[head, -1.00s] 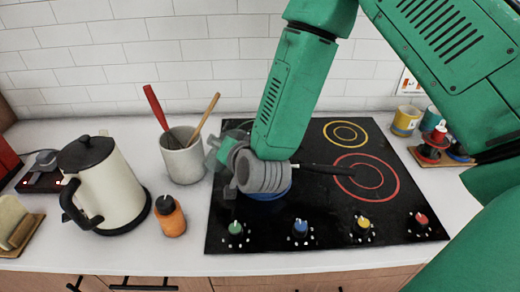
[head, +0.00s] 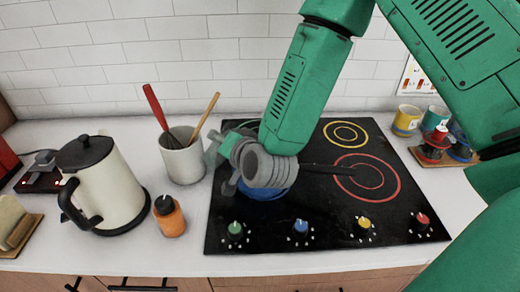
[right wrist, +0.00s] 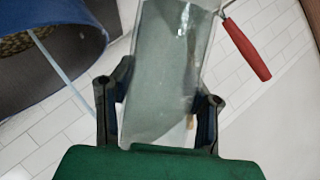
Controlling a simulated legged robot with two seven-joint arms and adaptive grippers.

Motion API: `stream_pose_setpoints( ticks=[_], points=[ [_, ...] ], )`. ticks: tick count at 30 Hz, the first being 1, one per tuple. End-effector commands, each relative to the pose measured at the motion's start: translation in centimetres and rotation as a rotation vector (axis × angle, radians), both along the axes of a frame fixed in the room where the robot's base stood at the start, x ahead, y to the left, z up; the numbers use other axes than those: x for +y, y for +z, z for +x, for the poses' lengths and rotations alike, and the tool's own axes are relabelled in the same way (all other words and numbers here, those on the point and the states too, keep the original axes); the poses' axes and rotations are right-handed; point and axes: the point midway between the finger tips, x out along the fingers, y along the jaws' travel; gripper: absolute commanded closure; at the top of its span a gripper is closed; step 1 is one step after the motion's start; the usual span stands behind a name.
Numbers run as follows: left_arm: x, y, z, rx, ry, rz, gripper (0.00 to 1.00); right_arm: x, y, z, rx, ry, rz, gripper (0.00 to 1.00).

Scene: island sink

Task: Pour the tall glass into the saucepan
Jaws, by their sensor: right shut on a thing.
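The blue saucepan (head: 262,193) stands on the left front of the cooktop, its dark handle pointing right. My right wrist covers much of it. In the right wrist view the saucepan (right wrist: 75,75) fills the upper left, partly cut off. My right gripper (right wrist: 162,105) is shut on the tall clear glass (right wrist: 170,55), one finger on each side. The glass looks steeply tilted in that view, and its far end is cut off. In the head view the glass is mostly hidden by my gripper, just above and left of the saucepan. My left gripper is out of view.
A grey utensil crock (head: 183,160) with a red-handled whisk (head: 156,106) stands close left of my gripper. A cream kettle (head: 104,185) and an orange bottle (head: 169,216) stand farther left.

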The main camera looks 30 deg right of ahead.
Motion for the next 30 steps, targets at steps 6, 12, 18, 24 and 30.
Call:
stream_pose_setpoints(
  ticks=[6, 12, 18, 24, 30],
  points=[
    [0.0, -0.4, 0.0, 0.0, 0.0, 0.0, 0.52, 0.1, -0.2, 0.0, -0.005, 0.001, 0.026, 0.93],
    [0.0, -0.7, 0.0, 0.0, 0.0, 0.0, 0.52, 0.1, -0.3, 0.0, -0.008, 0.0, 0.05, 0.93],
    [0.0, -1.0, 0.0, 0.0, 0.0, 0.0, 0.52, 0.2, -0.3, 0.0, -0.012, 0.0, 0.074, 0.93],
    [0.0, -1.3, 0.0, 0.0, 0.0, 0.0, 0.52, 0.2, -0.4, 0.0, -0.015, 0.0, 0.098, 0.93],
    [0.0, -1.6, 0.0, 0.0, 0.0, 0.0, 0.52, 0.3, -0.5, 0.0, -0.019, 0.0, 0.123, 0.93]
  ],
)
